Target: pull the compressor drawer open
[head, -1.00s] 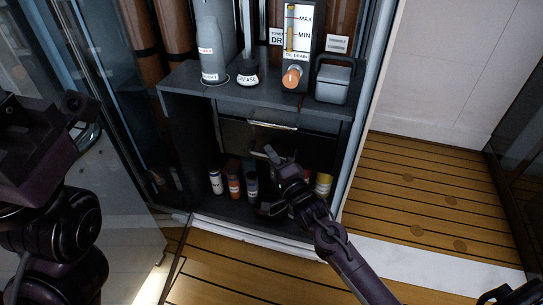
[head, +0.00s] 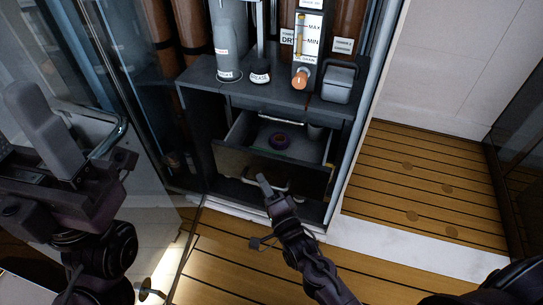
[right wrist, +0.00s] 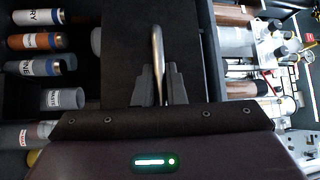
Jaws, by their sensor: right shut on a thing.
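The drawer (head: 285,172) below the cabinet shelf stands pulled out, its dark front tilted in the head view and its inside showing. My right gripper (head: 265,184) is at the drawer front. In the right wrist view, its two fingers (right wrist: 158,85) are shut on the metal bar handle (right wrist: 157,45). My left gripper (head: 38,118) is at the left, away from the cabinet; I cannot tell its jaw state.
Above the drawer, a shelf holds a grey bottle (head: 228,55), a gauge with an orange knob (head: 300,78) and a grey box (head: 338,84). Several labelled bottles (right wrist: 35,41) show in the right wrist view. A glass door (head: 120,110) stands at the left. The wooden floor (head: 425,185) is clear.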

